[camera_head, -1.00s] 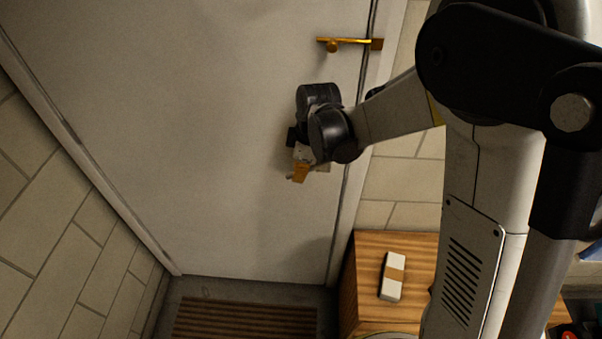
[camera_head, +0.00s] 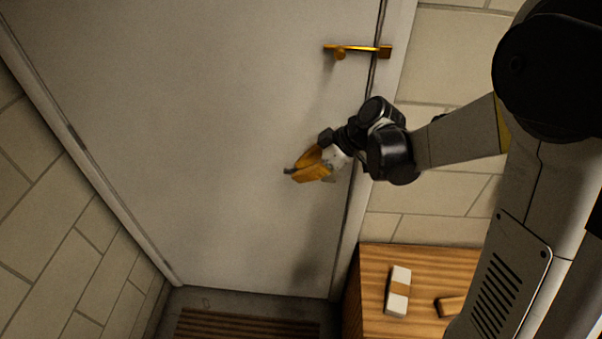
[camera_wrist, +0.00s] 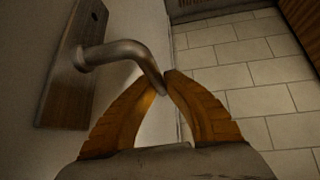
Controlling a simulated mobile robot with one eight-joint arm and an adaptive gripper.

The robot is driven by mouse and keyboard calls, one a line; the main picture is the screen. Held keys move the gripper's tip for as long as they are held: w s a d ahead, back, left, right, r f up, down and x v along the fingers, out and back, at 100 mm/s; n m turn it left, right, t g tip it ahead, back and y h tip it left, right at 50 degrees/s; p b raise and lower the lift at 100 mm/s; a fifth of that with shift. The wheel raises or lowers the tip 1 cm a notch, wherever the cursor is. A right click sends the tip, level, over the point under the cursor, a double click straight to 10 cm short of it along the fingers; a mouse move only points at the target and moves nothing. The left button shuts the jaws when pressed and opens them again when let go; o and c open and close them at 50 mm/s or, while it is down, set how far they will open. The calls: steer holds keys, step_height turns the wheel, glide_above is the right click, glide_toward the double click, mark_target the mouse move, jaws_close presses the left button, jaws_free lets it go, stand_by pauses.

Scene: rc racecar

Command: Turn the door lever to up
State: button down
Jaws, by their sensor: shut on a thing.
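The door lever (camera_wrist: 125,52) is a grey metal bent bar in the wrist view, coming out of a dark backplate (camera_wrist: 72,65) on the pale door. Its free end slopes down and right to between the tips of my gripper (camera_wrist: 165,84). The orange fingers are shut on that end; the exact contact is partly hidden. In the head view my gripper (camera_head: 300,173) is at the door's face, fingers pointing left. Only a small dark tip of the lever (camera_head: 288,171) shows past them; the rest is hidden there.
The door (camera_head: 200,110) has a brass latch (camera_head: 358,51) near its right edge, above my gripper. A wooden cabinet (camera_head: 420,262) at lower right bears a white and tan block (camera_head: 398,290) and a brown object (camera_head: 450,306). A slatted mat (camera_head: 245,325) lies before the door.

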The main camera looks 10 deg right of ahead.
stand_by(0.3)
steer(key=c, duration=1.4)
jaws_free()
steer(key=shift+a, duration=0.1)
steer(key=v, duration=1.2)
steer(key=shift+s, duration=0.1)
